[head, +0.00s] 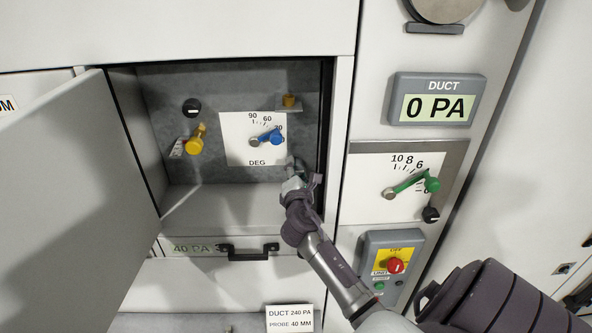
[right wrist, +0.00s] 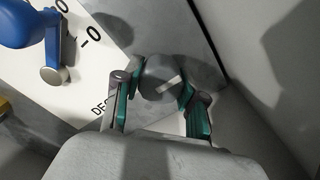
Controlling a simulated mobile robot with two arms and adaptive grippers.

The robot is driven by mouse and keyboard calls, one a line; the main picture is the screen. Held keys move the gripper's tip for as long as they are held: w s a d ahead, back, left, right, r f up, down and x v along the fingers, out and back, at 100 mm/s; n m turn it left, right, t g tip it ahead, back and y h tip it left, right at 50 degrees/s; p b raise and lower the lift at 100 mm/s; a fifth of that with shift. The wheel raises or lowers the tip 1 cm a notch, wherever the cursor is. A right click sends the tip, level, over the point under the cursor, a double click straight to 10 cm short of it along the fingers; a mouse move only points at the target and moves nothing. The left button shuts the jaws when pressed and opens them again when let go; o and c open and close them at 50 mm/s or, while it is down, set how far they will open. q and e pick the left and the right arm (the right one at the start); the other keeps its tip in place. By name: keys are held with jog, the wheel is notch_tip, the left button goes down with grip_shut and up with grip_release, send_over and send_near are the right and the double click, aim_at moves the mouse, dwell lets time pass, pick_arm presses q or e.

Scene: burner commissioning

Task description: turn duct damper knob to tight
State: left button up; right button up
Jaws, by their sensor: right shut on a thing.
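A dark grey round knob (right wrist: 162,80) with a light pointer line shows in the right wrist view, on the grey back panel below and right of the DEG dial. I cannot read a label on it. My right gripper (right wrist: 158,88) is shut on this knob, its green-padded fingers on both sides. In the head view my right gripper (head: 294,172) reaches into the open compartment and hides most of the knob. The DEG dial (head: 237,150) has a blue lever (head: 270,138). The duct display (head: 436,108) reads 0 PA. My left gripper is not in view.
An open door (head: 80,165) stands at the compartment's left. Inside are a yellow lever (head: 195,143), a black knob (head: 191,107) and a brass fitting (head: 290,101).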

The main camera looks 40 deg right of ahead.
jog(key=o, duration=1.1)
jog(key=shift+o, duration=0.2)
jog(key=shift+s, duration=0.1)
jog(key=v, duration=1.2)
